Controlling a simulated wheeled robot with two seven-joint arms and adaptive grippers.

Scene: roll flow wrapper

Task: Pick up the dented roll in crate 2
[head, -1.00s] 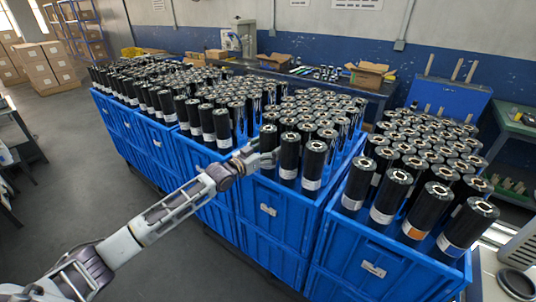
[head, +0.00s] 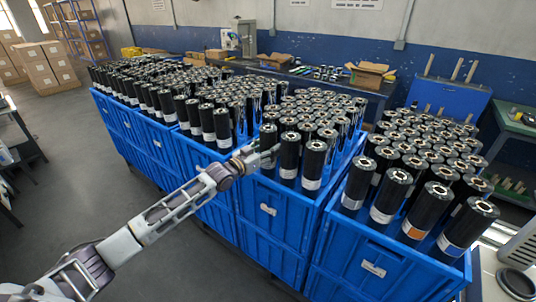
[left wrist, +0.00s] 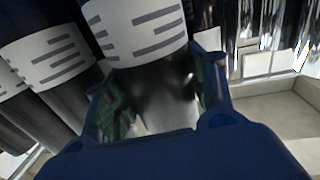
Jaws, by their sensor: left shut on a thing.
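Black rolls with white labels stand upright in a row of blue crates. My left gripper (head: 266,156) is at the front left corner of the second crate from the right (head: 262,222), shut on a roll (head: 268,134) there. In the left wrist view, the fingers (left wrist: 160,100) close around the dark lower part of this roll (left wrist: 140,28), below its white striped label. The roll looks upright among its neighbours. No dent can be made out, and no crate number is readable. My right gripper is not in view.
Other rolls (head: 290,152) stand close to the right of the held one. The rightmost crate (head: 372,268) is also full of rolls. A workbench with an open cardboard box (head: 368,74) stands behind. Grey floor (head: 85,190) is clear on the left.

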